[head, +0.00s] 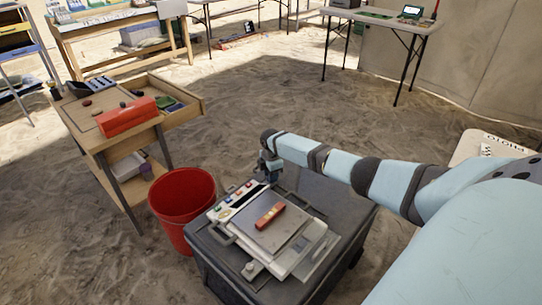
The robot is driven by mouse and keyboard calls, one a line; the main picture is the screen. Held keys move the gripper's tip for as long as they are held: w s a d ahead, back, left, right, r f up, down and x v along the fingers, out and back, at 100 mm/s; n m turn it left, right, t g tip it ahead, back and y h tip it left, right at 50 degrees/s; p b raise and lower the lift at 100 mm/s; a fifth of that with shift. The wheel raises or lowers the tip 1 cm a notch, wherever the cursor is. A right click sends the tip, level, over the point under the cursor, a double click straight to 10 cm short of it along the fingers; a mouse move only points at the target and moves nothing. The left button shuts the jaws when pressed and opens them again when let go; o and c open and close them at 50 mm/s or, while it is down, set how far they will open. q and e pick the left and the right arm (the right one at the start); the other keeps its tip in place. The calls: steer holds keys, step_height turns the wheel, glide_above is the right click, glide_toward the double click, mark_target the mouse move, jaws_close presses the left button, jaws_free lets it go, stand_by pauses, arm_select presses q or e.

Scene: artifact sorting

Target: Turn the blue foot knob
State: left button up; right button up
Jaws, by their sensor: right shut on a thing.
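A white and grey scale-like device (302,259) lies on top of a dark case (354,200). A red and yellow bar (270,215) rests on its grey plate. Coloured buttons line the panel along its left edge. My right gripper (270,178) points down at the device's far corner, shut on what seems to be the foot knob there. The fingers hide the knob, so its blue colour cannot be made out. A pale round foot (253,268) shows at the near corner. My left gripper is out of view.
A red bucket (182,205) stands against the left side of the case. A wooden table (92,137) with a red-orange box (128,116) stands further left. The sandy floor behind the case is clear. More tables stand at the back.

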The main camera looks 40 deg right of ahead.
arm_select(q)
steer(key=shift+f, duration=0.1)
arm_select(e)
steer(key=shift+n, duration=0.9)
steer(key=o, duration=0.9)
steer(key=shift+o, duration=0.2)
steer(key=shift+r, duration=0.35)
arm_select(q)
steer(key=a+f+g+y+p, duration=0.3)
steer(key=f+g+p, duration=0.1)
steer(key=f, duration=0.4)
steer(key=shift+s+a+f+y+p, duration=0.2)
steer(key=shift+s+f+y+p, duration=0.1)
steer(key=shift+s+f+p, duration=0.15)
arm_select(e)
step_height(320, 180, up, 13)
